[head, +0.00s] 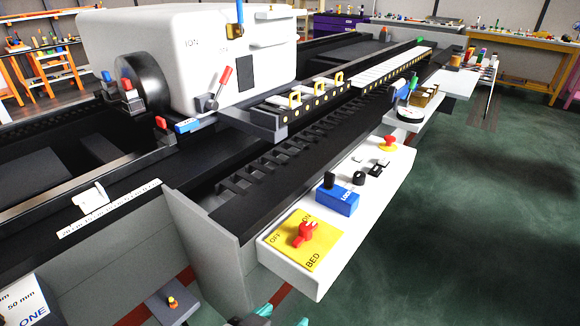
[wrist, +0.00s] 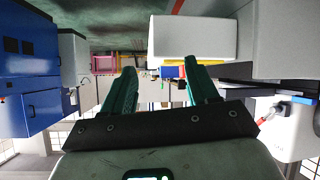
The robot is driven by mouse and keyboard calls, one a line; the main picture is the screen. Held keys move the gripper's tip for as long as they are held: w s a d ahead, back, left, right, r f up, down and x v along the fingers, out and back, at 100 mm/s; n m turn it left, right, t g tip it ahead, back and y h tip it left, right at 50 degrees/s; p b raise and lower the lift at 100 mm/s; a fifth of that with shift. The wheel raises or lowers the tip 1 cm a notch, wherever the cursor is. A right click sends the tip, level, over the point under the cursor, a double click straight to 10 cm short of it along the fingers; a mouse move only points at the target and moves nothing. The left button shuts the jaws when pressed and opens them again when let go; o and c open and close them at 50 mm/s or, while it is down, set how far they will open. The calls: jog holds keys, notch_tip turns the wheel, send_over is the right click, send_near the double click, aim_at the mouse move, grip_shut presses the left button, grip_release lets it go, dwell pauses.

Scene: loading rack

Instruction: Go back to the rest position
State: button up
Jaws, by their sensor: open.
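My gripper (wrist: 160,72) shows in the wrist view with its two green fingers spread apart and nothing between them. The wrist view looks upside down. In the head view, only small teal parts of my gripper (head: 278,317) show at the bottom edge, below the white control panel (head: 340,232). The gripper looks apart from the panel, though its distance is hard to judge. No held object shows.
The panel carries a red knob (head: 306,234) on a yellow plate (head: 318,250) and a blue lock block (head: 337,200). A large white machine housing (head: 185,50) stands behind. Green floor (head: 480,210) is clear at right.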

jog(key=s+d+f+n+g+y+p, duration=0.1)
jog(key=s+d+f+g+p, duration=0.2)
jog(key=d, duration=0.9)
jog(key=s+d+f+n+g+y+p, duration=0.1)
jog(key=s+d+f+g+y+p, duration=0.1)
jog(key=s+d+f, duration=0.5)
jog(key=d+g+p, duration=0.1)
jog(key=d+g, duration=0.1)
jog(key=d, duration=0.3)
jog(key=shift+s+d+n+g, duration=0.15)
jog(key=shift+d+n+g, duration=0.2)
jog(key=shift+n+g, duration=0.05)
jog(key=s+d+y, duration=0.1)
jog(key=s, duration=0.2)
jog(key=s+d+y+p, duration=0.1)
jog(key=s+d, duration=0.1)
jog(key=s, duration=0.1)
jog(key=s+d+n+g+y, duration=0.1)
jog(key=s, duration=0.2)
jog(key=shift+d+f+p, duration=0.25)
jog(key=shift+f+p, duration=0.05)
jog(key=shift+p, duration=0.05)
